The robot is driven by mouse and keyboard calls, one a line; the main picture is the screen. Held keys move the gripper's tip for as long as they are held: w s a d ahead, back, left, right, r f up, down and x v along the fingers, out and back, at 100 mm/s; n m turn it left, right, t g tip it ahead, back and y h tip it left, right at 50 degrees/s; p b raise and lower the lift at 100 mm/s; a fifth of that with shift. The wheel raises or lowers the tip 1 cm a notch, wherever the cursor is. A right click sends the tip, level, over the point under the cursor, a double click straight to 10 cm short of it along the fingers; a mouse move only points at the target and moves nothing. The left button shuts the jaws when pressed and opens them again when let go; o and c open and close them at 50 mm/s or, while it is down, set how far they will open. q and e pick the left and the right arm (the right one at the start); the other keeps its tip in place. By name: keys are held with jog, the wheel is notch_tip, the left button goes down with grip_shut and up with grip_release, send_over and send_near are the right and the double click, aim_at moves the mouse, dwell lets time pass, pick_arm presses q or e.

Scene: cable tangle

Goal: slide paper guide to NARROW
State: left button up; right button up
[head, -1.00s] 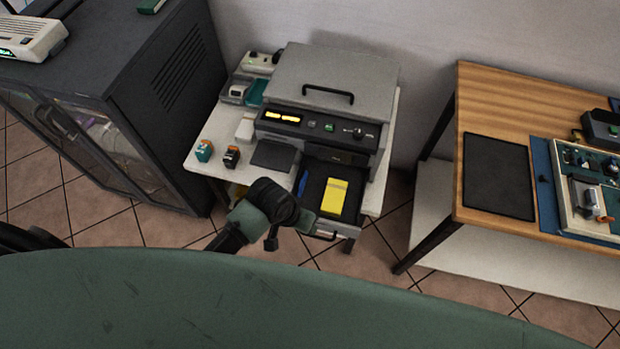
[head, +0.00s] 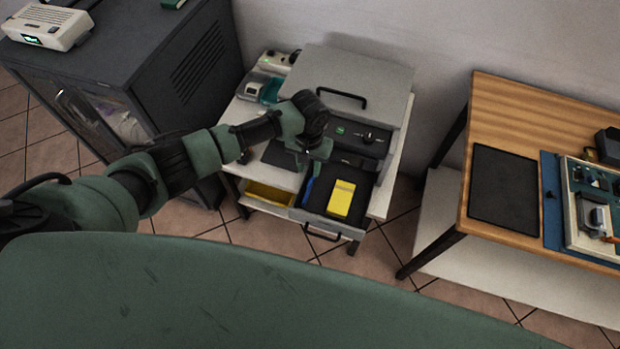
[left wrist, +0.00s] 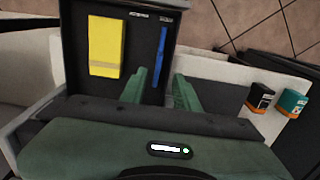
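The printer (head: 345,80) stands on a white table with its dark paper tray (head: 368,183) pulled out at the front. The paper guide, a blue strip (head: 307,192), lies along the tray's left side in the head view. In the left wrist view the blue guide (left wrist: 159,60) lies beyond the fingertips, roughly in line with the gap between them. A yellow pad (head: 341,198) lies in the tray beside it. My left gripper (head: 314,152) is above the tray's back-left part, open and empty, with both green fingers (left wrist: 160,90) apart. Two small labels near the guide are unreadable. My right gripper is out of view.
A yellow bin (head: 268,195) sits beside the tray, below the white tabletop. A dark cabinet (head: 140,80) is at left, a wooden table (head: 500,125) at right, with floor between.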

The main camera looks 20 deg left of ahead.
aim_at(310, 182)
pick_arm(q)
notch_tip(310, 182, down, 8)
jog(key=shift+r, duration=0.25)
grip_shut()
dwell(1.5)
